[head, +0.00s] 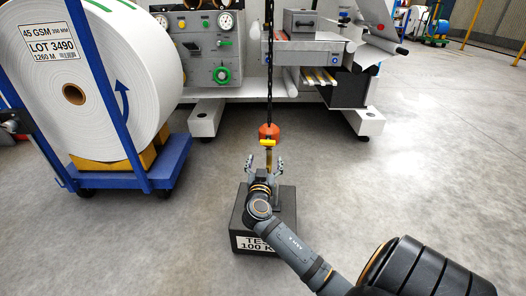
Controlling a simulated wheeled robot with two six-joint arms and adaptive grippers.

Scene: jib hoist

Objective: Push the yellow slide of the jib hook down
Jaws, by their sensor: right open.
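The jib hook hangs on a dark chain (268,75), with a red-orange block (268,131) at its lower end. The yellow slide (268,142) sits just below the red block. A brownish shaft runs down beneath the slide, and its lower end is hidden by my right gripper. My right gripper (265,162) is open, its two fingers pointing up on either side of the shaft, just below the yellow slide. I cannot tell whether it touches the shaft. A black test weight (284,222) marked 100 K stands on the floor beneath, partly covered by my arm. My left gripper is out of view.
A large white roll (115,110) stands at left on a blue wheeled cart (100,180). A machine with gauges (215,65) and a green knob spans the back. The grey floor at right (430,170) is clear.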

